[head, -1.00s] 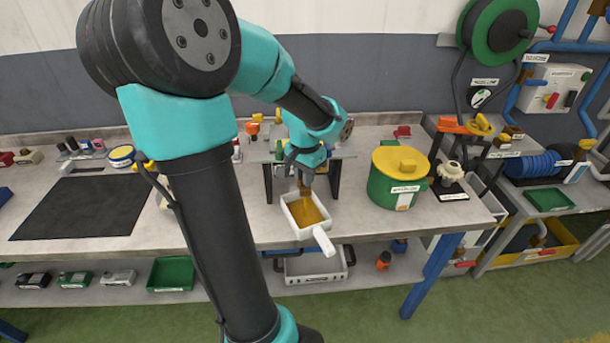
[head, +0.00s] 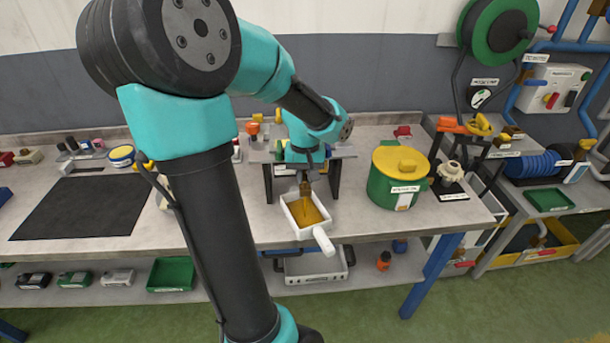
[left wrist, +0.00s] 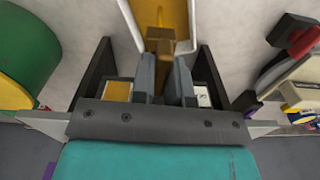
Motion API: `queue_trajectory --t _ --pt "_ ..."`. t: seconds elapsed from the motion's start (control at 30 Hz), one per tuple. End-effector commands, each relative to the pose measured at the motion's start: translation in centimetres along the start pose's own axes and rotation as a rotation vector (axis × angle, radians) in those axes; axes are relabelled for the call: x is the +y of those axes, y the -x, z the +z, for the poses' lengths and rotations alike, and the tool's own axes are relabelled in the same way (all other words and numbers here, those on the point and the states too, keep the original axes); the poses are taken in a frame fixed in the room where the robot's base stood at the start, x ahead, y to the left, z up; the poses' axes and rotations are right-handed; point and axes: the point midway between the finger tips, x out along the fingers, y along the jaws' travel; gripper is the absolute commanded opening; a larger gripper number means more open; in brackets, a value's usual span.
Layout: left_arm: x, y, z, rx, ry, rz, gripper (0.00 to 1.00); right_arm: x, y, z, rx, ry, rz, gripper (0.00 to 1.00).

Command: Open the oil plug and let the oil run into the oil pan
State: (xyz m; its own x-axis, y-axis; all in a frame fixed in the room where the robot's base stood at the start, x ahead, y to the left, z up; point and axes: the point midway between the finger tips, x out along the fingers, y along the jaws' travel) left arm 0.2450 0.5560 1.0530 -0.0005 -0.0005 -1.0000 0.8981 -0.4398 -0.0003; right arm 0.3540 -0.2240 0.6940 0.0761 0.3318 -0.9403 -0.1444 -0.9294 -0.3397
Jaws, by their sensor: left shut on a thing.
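The oil pan (head: 291,222) is a white tray with a handle toward the front edge of the bench. Amber oil (head: 304,211) covers its floor; the pan also shows in the left wrist view (left wrist: 128,18). My left gripper (head: 304,184) is above the back of the pan. In the left wrist view its fingers (left wrist: 164,78) are shut on a brass-coloured part, seemingly the oil plug (left wrist: 160,44). I cannot tell clearly whether a stream falls below it, since the brown part and the oil blend. My right gripper is not in view.
A grey stand (head: 334,180) with dark legs surrounds the gripper. A green pot with a yellow lid (head: 384,188) stands right of the pan. A black mat (head: 75,208) lies at the left. My left arm hides part of the bench.

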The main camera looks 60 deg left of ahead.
Motion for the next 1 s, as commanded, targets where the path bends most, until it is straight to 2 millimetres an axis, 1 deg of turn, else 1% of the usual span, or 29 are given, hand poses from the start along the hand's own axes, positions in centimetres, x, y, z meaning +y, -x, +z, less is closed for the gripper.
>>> queue_trajectory --t 0.4,0.43,0.53,0.83,1.0 --pt "0.0 0.1 -0.1 0.003 0.010 0.001 0.00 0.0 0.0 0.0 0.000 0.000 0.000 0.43" --pt "0.0 0.1 -0.1 0.003 0.010 0.001 0.17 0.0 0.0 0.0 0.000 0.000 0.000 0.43" --pt "0.0 0.1 -0.1 0.002 0.010 0.001 0.26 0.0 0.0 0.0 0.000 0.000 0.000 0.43" --pt "0.0 0.2 0.0 0.002 0.009 0.001 0.26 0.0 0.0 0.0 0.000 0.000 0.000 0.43" --pt "0.0 1.6 -0.1 0.004 0.009 0.001 0.26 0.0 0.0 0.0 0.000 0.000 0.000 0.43"
